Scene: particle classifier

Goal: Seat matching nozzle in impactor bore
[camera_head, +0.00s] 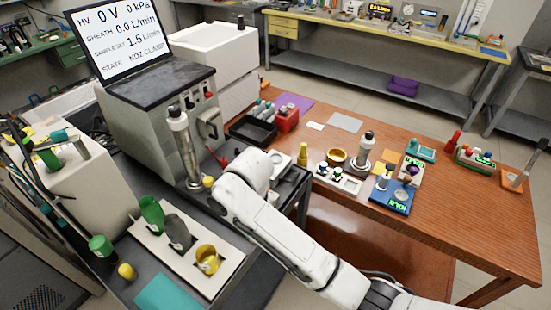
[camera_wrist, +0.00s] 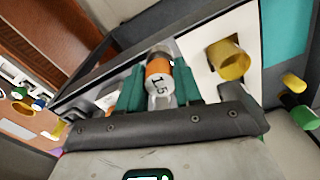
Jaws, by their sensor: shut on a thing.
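In the wrist view, my gripper (camera_wrist: 159,80) has green fingers shut on a nozzle (camera_wrist: 159,68). The nozzle has a metallic body, an orange band and a white label marked 1.5. In the head view, my white arm hides the gripper and the nozzle. The instrument (camera_head: 165,115) stands left of the arm, with a metal column (camera_head: 183,145) on its front. Its screen (camera_head: 120,35) reads sample set 1.5 L/min and state NOZ.CLAMP. I cannot make out the impactor bore in either view.
A white board (camera_head: 150,235) near the front holds a green cylinder (camera_head: 151,215), a grey cylinder (camera_head: 177,231) and a yellow cup (camera_head: 207,258). A wooden table (camera_head: 455,235) with several small devices stands to the right. A black tray (camera_head: 252,131) lies behind my arm.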

